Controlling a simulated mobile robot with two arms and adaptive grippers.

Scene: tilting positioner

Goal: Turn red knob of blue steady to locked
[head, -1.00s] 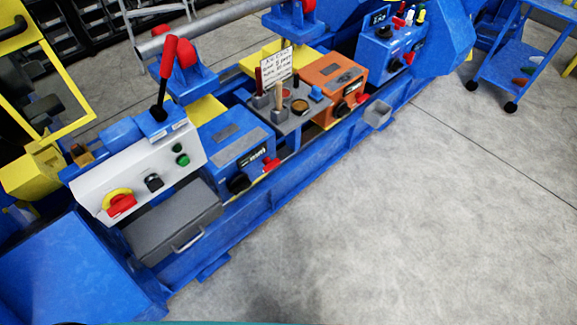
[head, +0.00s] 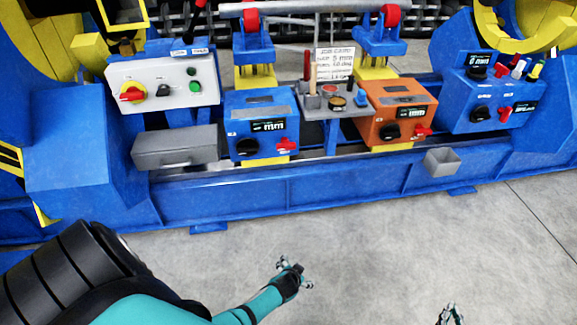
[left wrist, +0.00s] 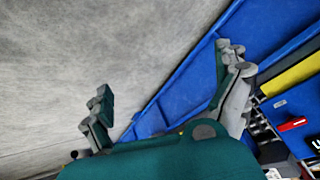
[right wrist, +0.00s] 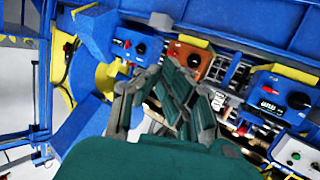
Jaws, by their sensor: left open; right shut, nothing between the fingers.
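The blue steady (head: 262,122) is a blue box on the machine bed, with a dark display and a black knob (head: 247,147) on its front. Its red knob (head: 286,145) sits at the lower right of that front; its setting is too small to read. The steady also shows upside down in the right wrist view (right wrist: 285,84). My left gripper (head: 297,272) is open and empty over the floor, in front of and below the steady, well apart from it. My right gripper (head: 452,312) is shut and empty at the bottom edge, farther right.
An orange steady (head: 398,112) with its own red knob stands to the right, past a small grey tray with tools (head: 330,103). A white control panel (head: 163,85) and a grey drawer box (head: 175,147) are left. A grey bin (head: 441,162) hangs in front. The floor (head: 380,240) is clear.

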